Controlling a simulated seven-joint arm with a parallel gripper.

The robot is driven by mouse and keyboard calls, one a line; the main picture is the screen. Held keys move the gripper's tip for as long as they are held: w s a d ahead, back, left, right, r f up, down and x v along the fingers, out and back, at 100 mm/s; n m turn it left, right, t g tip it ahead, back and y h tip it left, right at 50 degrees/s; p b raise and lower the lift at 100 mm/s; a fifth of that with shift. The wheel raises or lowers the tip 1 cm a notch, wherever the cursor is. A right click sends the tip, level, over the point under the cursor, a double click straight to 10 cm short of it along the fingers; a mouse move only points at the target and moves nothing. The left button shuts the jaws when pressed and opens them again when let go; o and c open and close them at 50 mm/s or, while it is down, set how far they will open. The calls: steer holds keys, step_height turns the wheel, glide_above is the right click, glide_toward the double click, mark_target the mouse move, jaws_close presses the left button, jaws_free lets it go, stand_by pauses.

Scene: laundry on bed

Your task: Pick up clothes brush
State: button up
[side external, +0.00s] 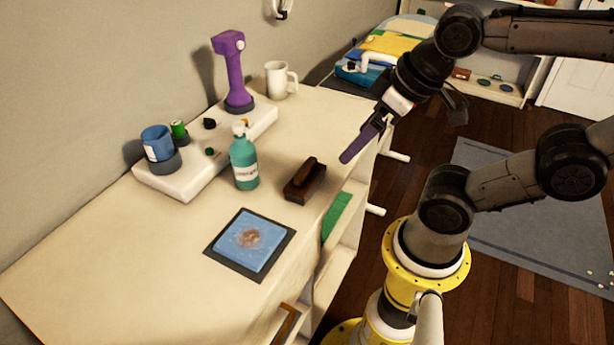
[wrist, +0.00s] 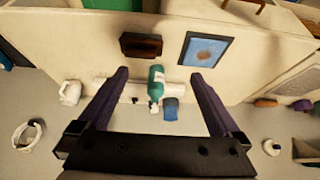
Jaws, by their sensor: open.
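The clothes brush (side external: 305,180) is a dark brown block with a raised handle, lying on the pale dresser top near its front edge. In the wrist view the brush (wrist: 141,46) is up and left of centre, beyond the fingertips. My gripper (side external: 351,154) has long purple fingers and is up and to the right of the brush in the side view, apart from it. In the wrist view my gripper (wrist: 159,75) is open, with nothing held between its fingers.
A teal bottle (side external: 244,162) stands close left of the brush. A stained blue cloth on a dark board (side external: 249,240) lies in front. A white tray (side external: 190,184) holds a purple device (side external: 235,75) and a blue cup (side external: 158,143). A white mug (side external: 277,80) stands behind. Drawers below are open.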

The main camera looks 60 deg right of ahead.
stand_by(0.3)
steer(key=m+g, duration=0.4)
steer(key=m, duration=1.2)
glide_above(305, 178)
steer(key=s, duration=0.2)
steer(key=d+f, duration=0.1)
steer(key=f, duration=0.1)
steer(key=w+d+f+m+g+y, duration=0.1)
steer(key=f, duration=0.1)
steer(key=w+d+f+m, duration=0.1)
steer(key=f, duration=0.1)
steer(key=shift+w+d+f+g, duration=0.25)
steer(key=shift+f+g, duration=0.05)
steer(key=shift+f, duration=0.05)
steer(key=f, duration=0.5)
steer(key=a+f, duration=0.1)
steer(key=f, duration=0.2)
steer(key=shift+w+a+f, duration=0.15)
steer(key=shift+a+f, duration=0.05)
steer(key=shift+f, duration=1.1)
steer(key=shift+w+a+f, duration=0.1)
steer(key=shift+a+f, duration=0.1)
steer(key=shift+f, duration=1.05)
steer(key=c, duration=1.5)
